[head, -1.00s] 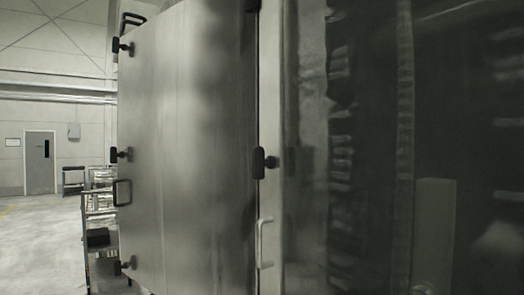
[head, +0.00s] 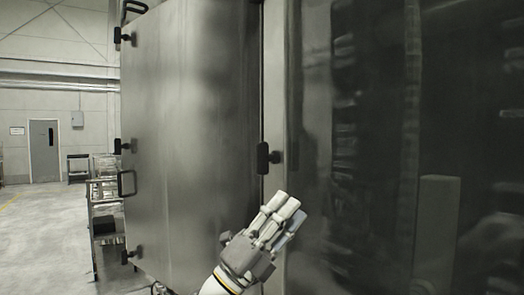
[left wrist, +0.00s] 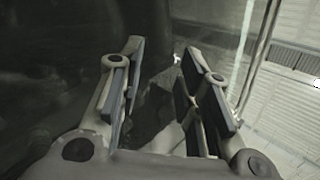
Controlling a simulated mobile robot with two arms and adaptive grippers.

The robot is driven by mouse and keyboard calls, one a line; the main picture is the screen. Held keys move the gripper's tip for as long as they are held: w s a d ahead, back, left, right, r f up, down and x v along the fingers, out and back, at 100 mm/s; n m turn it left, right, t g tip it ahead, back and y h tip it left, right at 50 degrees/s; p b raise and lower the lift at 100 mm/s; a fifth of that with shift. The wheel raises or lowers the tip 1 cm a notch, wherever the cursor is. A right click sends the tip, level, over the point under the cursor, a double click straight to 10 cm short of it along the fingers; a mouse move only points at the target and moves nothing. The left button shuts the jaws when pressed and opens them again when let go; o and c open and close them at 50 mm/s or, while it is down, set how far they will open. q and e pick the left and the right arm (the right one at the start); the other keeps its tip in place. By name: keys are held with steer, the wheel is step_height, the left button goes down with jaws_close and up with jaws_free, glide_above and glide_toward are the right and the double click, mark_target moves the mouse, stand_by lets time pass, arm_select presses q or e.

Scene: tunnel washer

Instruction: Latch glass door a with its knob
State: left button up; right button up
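The glass door (head: 365,120) is the large dark pane filling the right of the head view, and it looks closed against its pale frame. A black knob (head: 268,158) sits at its left edge, upright at mid height. My left gripper (head: 288,205) is just below the knob and slightly right of it, apart from it in the picture. In the left wrist view its two fingers (left wrist: 161,50) are spread with a gap and nothing held between them. The knob cannot be made out there. My right gripper is in neither view.
A steel panel (head: 195,120) with several black knobs and a black handle (head: 126,183) stands to the left. A metal rack (head: 105,205) stands beyond it. Open floor (head: 45,225) lies at the far left, with a grey door (head: 44,150) behind.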

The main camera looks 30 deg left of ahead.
arm_select(q)
step_height(320, 180, up, 5)
steer(key=m+g+h, duration=0.5)
steer(key=m+g, duration=0.1)
steer(key=m, duration=0.3)
steer(key=m+y, duration=0.3)
steer(key=y, duration=0.8)
glide_toward(257, 149)
steer(key=shift+g, duration=0.3)
steer(key=p+x, duration=0.4)
steer(key=x, duration=0.6)
steer(key=shift+w+r, duration=0.2)
steer(key=shift+w+d+f+p, duration=0.2)
steer(key=shift+w+p, duration=0.1)
steer(key=shift+w, duration=0.15)
steer(key=shift+r, duration=0.1)
jaws_close()
